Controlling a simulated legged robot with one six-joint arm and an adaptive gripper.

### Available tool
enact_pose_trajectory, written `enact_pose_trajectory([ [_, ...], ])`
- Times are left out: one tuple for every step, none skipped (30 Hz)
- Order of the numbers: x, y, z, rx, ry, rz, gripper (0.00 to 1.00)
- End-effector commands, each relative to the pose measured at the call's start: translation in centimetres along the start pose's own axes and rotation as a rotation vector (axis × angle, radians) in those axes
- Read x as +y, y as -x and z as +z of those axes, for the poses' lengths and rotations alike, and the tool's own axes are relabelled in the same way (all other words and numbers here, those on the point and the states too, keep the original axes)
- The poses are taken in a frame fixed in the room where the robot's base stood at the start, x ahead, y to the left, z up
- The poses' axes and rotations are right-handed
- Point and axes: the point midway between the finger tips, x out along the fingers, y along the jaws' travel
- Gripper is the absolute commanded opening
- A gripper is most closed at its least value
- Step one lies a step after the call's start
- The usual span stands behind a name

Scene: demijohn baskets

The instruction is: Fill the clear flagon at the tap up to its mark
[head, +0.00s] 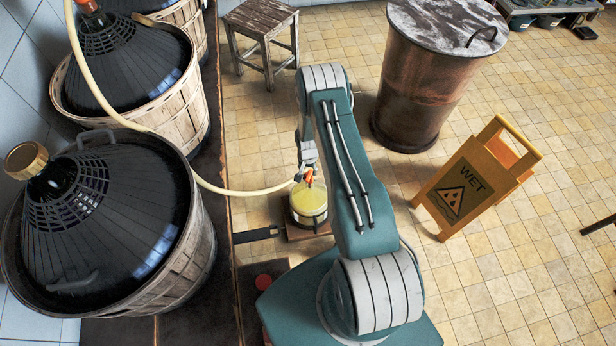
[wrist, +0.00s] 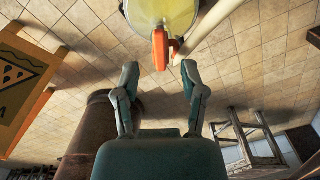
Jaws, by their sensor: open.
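The clear flagon (head: 308,205) stands on a small brown stand beside the bench, with yellow liquid in it. A dark line shows around its lower part; I cannot tell whether that is the mark. The orange tap (head: 308,177) at the hose's end sits over the flagon's top. In the wrist view the orange tap handle (wrist: 160,48) hangs before the flagon (wrist: 150,12). My gripper (head: 307,160) is close to the tap. Its two fingers (wrist: 160,80) are spread apart with nothing between them, and the handle is just beyond their tips.
A cream hose (head: 240,190) runs from the dark demijohns in wicker baskets (head: 190,215) at left. A rusty drum (head: 415,100), a yellow wet-floor sign (head: 465,185) and a stool (head: 260,25) stand on the tiled floor.

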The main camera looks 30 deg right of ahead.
Motion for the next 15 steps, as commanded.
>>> enact_pose_trajectory([
  [0.0, -1.0, 0.1, -0.002, 0.000, 0.001, 0.54],
  [0.0, -1.5, 0.1, -0.001, 0.000, 0.001, 0.54],
  [0.0, -2.2, 0.1, -0.001, 0.000, 0.000, 0.54],
  [0.0, -2.6, 0.1, -0.001, 0.000, 0.000, 0.54],
  [0.0, -3.0, 0.0, 0.000, 0.000, 0.000, 0.54],
  [0.0, -3.5, 0.0, 0.000, 0.000, 0.000, 0.54],
  [0.0, -3.9, 0.0, 0.000, 0.000, 0.000, 0.54],
  [0.0, -4.1, 0.0, 0.000, 0.000, -0.001, 0.54],
  [0.0, -4.5, 0.0, 0.000, 0.000, -0.001, 0.54],
  [0.0, -4.7, 0.0, 0.000, 0.000, -0.001, 0.54],
  [0.0, -4.8, 0.0, 0.000, 0.000, -0.001, 0.54],
  [0.0, -5.0, 0.0, 0.001, 0.000, -0.001, 0.54],
  [0.0, -5.0, 0.0, 0.001, 0.000, -0.001, 0.54],
  [0.0, -5.1, 0.0, 0.001, 0.000, -0.001, 0.54],
  [0.0, -5.1, 0.0, 0.001, 0.000, -0.001, 0.54],
])
